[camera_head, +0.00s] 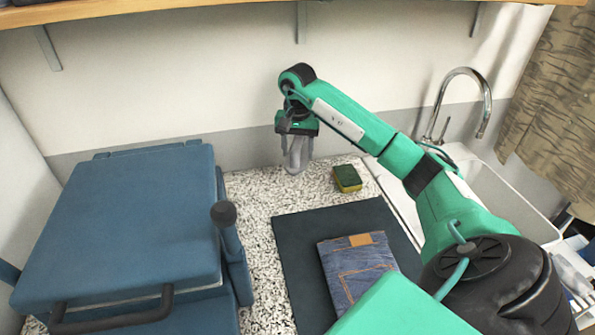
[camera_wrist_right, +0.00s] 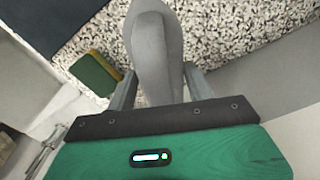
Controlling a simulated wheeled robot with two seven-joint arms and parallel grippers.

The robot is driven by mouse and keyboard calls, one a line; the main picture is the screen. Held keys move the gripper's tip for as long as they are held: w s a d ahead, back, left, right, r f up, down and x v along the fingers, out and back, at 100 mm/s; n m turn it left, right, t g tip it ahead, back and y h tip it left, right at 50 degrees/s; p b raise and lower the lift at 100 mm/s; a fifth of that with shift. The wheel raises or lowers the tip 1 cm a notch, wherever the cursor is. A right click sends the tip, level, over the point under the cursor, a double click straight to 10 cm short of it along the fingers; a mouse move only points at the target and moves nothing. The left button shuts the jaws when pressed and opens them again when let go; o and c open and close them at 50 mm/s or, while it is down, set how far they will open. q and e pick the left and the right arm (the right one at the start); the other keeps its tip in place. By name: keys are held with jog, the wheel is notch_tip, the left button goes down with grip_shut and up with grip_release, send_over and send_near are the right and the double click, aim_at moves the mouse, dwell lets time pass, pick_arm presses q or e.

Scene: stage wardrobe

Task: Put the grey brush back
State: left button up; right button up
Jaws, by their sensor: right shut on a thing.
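The grey brush (camera_head: 297,156) hangs below my right gripper (camera_head: 298,138), near the back wall over the speckled counter. In the right wrist view the brush (camera_wrist_right: 152,45) is a smooth grey rounded shape between the two fingers of my right gripper (camera_wrist_right: 160,85), which is shut on it. My left gripper is not in view.
A green and yellow sponge (camera_head: 347,179) lies right of the brush. Folded jeans (camera_head: 355,268) lie on a dark mat (camera_head: 300,225). A large blue case (camera_head: 130,225) stands left. A sink with a tap (camera_head: 484,110) is right. A shelf (camera_head: 200,8) runs above.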

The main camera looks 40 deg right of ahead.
aim_at(298, 139)
notch_tip(298, 139, down, 3)
jog(key=shift+f, duration=0.7)
notch_tip(298, 139, down, 3)
jog(key=shift+r+p, duration=0.1)
jog(key=shift+p, duration=0.45)
jog(key=shift+f, duration=0.6)
jog(key=o, duration=0.7)
jog(key=shift+o, duration=1.2)
jog(key=shift+r, duration=0.45)
notch_tip(298, 139, up, 3)
jog(key=shift+f+b, duration=0.1)
jog(key=shift+b, duration=0.4)
notch_tip(298, 139, up, 8)
jog(key=shift+f+b, duration=0.1)
jog(key=shift+b, duration=0.55)
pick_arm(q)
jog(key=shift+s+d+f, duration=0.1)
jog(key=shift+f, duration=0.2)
pick_arm(e)
jog(key=shift+r, duration=0.4)
